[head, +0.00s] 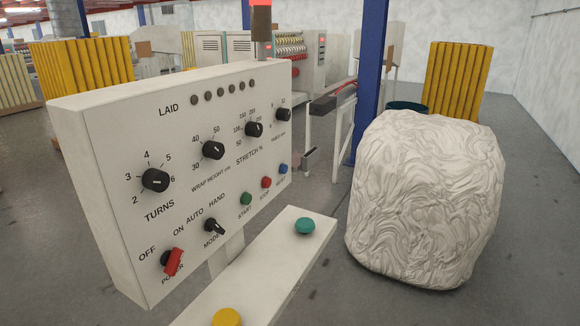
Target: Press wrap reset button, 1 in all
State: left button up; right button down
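A pale control panel (112,205) fills the left half of the head view, its face turned to the right. Along its lower right, a green button (246,198) is marked START. A red button (266,182) sits beside it, its label reading STOP. A blue button (283,168) sits rightmost, close to the panel's right edge; its small label appears to read RESET. Nothing touches or covers the blue button. Neither of my grippers is in view.
A pale shelf (268,270) below the panel bears a teal knob (305,226) and a yellow knob (226,317). A large wrapped bale (425,200) stands to the right, near a blue post (369,80). Black dials and a red power switch (172,261) stick out from the panel.

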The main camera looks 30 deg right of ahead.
aim_at(284, 168)
jog(key=k+l+u, duration=0.1)
jog(key=l+u, duration=0.25)
jog(key=l, duration=1.15)
